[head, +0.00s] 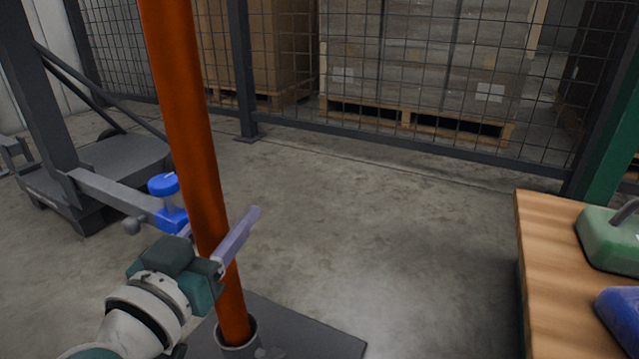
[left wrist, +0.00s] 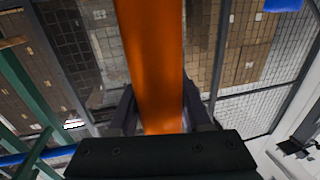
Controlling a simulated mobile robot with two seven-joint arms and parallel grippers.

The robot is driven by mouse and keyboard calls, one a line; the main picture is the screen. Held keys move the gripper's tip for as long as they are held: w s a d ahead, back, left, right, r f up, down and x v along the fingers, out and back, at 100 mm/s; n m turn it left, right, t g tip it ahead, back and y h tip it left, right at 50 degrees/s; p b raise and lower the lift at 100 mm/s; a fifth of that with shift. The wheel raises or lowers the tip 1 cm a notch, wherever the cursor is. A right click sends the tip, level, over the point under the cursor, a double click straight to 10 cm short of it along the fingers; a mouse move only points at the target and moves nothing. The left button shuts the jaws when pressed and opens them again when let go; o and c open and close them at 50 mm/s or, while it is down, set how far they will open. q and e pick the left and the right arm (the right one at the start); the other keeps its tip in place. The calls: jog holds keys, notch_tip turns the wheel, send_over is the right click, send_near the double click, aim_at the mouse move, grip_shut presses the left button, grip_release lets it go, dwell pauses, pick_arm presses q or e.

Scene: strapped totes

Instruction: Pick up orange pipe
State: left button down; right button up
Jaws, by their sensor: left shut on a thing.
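The orange pipe (head: 190,120) stands nearly upright, leaning slightly, and runs out of the top of the head view. Its lower end sits in a round grey socket (head: 238,338) on a dark base plate (head: 310,335). My left gripper (head: 228,240) is shut around the pipe's lower part, a little above the socket. In the left wrist view the pipe (left wrist: 152,65) passes between the two fingers (left wrist: 160,112). The pipe's foot inside the socket is hidden. My right gripper is in neither view.
A grey stand with an arm (head: 115,190) and a blue knob (head: 164,185) is close behind the pipe at left. A wooden table (head: 550,270) with a green case (head: 610,240) and a blue item (head: 622,315) is at right. Mesh fencing (head: 420,70) closes the back. Concrete floor between is clear.

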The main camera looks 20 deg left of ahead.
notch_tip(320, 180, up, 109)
jog(key=p, duration=10.7)
jog(key=shift+p, duration=0.4)
